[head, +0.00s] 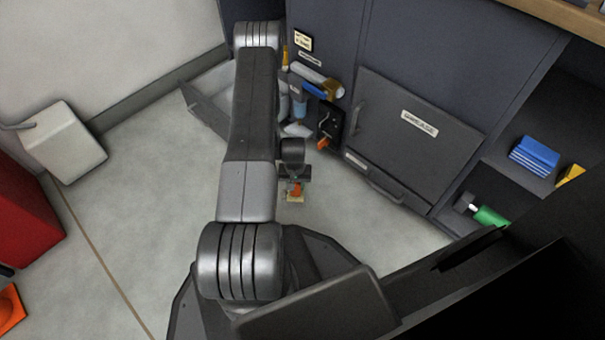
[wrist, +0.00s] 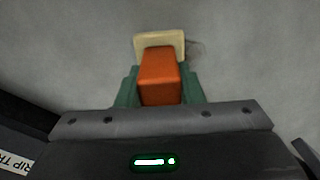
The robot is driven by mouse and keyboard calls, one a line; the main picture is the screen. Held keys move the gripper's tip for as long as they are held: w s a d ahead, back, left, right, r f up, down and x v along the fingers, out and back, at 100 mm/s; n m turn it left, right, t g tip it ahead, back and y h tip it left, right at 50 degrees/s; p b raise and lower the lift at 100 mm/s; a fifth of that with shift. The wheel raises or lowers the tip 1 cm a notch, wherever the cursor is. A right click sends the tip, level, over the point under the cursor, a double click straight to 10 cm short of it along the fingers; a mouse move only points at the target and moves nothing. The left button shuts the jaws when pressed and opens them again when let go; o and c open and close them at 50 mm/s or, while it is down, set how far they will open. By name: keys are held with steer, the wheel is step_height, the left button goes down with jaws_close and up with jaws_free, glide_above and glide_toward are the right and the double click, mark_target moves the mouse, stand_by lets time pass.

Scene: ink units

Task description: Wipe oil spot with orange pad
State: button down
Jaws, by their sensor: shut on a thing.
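The orange pad (wrist: 159,68) is an orange block with a cream sponge-like face (wrist: 143,44) at its far end. My gripper (wrist: 160,88) is shut on the orange block, with a green finger on either side. In the head view, my gripper (head: 296,180) is low over the grey floor in front of the cabinet, with the pad (head: 295,190) pointing down. I cannot tell whether its face touches the floor. A thin dark smudge (wrist: 196,48) shows on the floor just right of the cream face; it may be part of the oil spot, the rest hidden.
A dark cabinet with a labelled door (head: 415,125) stands beyond and to the right. An open grey bin (head: 208,98) lies left of it. A white canister (head: 63,142) and a red cabinet (head: 22,215) are at left. Floor (head: 150,185) between is clear.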

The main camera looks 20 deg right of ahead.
steer(key=shift+r+p, duration=0.8)
steer(key=shift+r, duration=1.3)
